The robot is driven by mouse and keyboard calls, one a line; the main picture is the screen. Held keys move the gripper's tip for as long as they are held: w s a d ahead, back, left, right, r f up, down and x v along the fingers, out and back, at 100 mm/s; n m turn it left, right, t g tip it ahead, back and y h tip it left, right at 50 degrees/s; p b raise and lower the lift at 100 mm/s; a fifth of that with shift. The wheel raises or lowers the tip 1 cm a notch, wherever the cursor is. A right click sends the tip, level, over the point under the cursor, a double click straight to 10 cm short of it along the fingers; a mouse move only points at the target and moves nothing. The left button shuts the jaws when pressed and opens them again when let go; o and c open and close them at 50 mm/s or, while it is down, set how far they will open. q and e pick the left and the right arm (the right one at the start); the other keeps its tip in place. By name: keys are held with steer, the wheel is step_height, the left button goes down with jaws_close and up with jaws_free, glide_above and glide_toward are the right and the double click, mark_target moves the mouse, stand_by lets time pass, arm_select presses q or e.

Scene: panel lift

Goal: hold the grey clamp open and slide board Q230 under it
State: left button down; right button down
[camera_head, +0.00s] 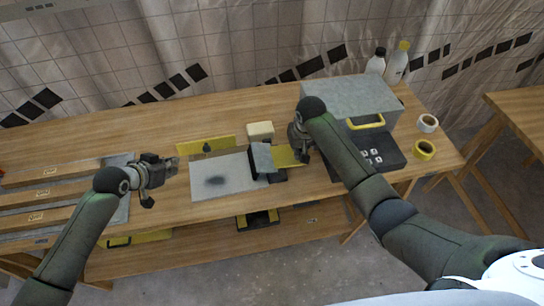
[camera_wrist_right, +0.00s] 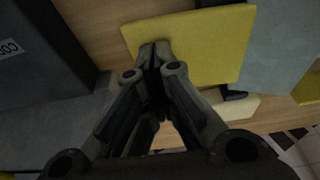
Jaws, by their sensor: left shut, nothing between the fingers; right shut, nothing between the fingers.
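The grey clamp (camera_head: 263,157) stands tilted at the right edge of a flat grey plate, on a dark base. A yellow paddle (camera_head: 285,156) sticks out from its right side; it fills the top middle of the right wrist view (camera_wrist_right: 205,45). My right gripper (camera_head: 302,158) is shut and empty at the paddle's right end; its fingertips (camera_wrist_right: 155,47) overlap the paddle's edge, and I cannot tell if they touch. Several wooden boards (camera_head: 50,171) with small yellow labels lie at the far left; I cannot read which is Q230. My left gripper (camera_head: 173,166) is shut and empty, between boards and plate.
The grey plate (camera_head: 212,166) has a dark smudge, with a yellow strip (camera_head: 190,148) behind it. A cream block (camera_head: 260,130) stands behind the clamp. A grey case (camera_head: 345,97), a dark keypad box (camera_head: 385,150), bottles (camera_head: 398,62) and tape rolls (camera_head: 424,149) crowd the right.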

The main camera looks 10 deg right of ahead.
arm_select(q)
steer(key=shift+r, duration=0.35)
arm_select(e)
steer(key=shift+s+d+f, duration=0.1)
steer(key=shift+f, duration=0.05)
steer(key=shift+w+v, duration=0.15)
steer(key=shift+v, duration=0.55)
steer(key=shift+w+v, duration=0.2)
steer(key=shift+v, duration=0.45)
steer(key=w+v, duration=0.1)
steer(key=v, duration=0.5)
steer(key=shift+w+r, duration=0.35)
steer(key=shift+r, duration=0.05)
